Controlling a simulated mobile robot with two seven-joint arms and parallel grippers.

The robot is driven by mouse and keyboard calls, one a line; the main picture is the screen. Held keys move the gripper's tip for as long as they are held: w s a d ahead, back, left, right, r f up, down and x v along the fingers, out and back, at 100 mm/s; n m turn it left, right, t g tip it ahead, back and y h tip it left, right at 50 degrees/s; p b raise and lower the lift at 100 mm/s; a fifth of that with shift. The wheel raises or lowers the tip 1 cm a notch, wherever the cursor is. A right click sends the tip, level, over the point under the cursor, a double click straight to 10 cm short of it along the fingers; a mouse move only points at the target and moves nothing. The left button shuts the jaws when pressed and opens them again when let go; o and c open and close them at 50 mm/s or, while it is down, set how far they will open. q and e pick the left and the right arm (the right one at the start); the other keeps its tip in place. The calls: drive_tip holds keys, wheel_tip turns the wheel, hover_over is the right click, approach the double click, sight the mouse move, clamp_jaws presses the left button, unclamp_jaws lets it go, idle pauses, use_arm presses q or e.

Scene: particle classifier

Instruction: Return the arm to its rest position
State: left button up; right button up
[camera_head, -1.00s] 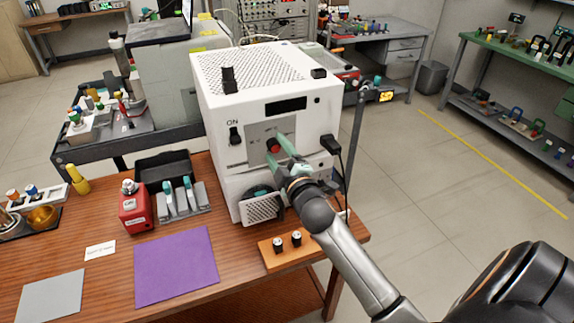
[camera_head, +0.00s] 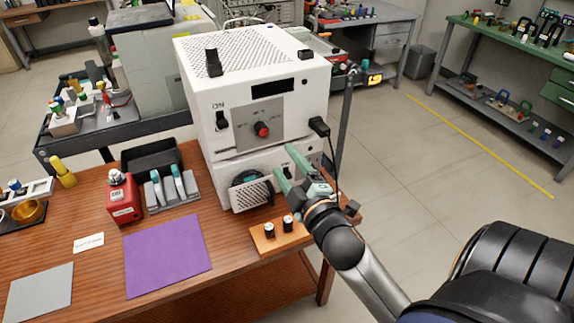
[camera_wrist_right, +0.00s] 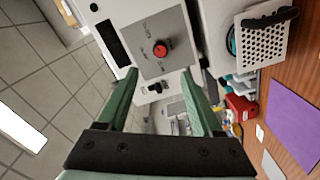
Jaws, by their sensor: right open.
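My right gripper (camera_head: 283,164) is open and empty, its two green fingers spread apart in front of the lower half of the white machine (camera_head: 252,70). The machine has a red knob (camera_head: 262,129) on a grey panel; the knob is clear of the fingers. In the right wrist view the open fingers (camera_wrist_right: 160,82) point toward the machine, and the red knob (camera_wrist_right: 160,50) shows beyond them with space between. My left gripper is not in view.
A black cable hangs at the machine's right side. Floor is free to the right.

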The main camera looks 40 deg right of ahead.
idle(0.3)
drive_tip(key=s+a+f+m+g+y, duration=0.2)
drive_tip(key=s+a+f, duration=0.3)
drive_tip(key=f, duration=0.5)
drive_tip(key=s+a+f+m+g+y, duration=0.2)
drive_tip(key=s+a+f+m+g, duration=0.1)
drive_tip(key=f, duration=0.7)
drive_tip(key=s+a+f+m+g+y, duration=0.2)
drive_tip(key=s+a+f, duration=0.4)
drive_tip(key=f, duration=0.4)
drive_tip(key=shift+s+a+m+g, duration=0.35)
drive_tip(key=shift+s+m+g, duration=0.25)
drive_tip(key=shift+s+g, duration=0.1)
drive_tip(key=shift+r, duration=0.1)
drive_tip(key=shift+c, duration=0.2)
idle(0.9)
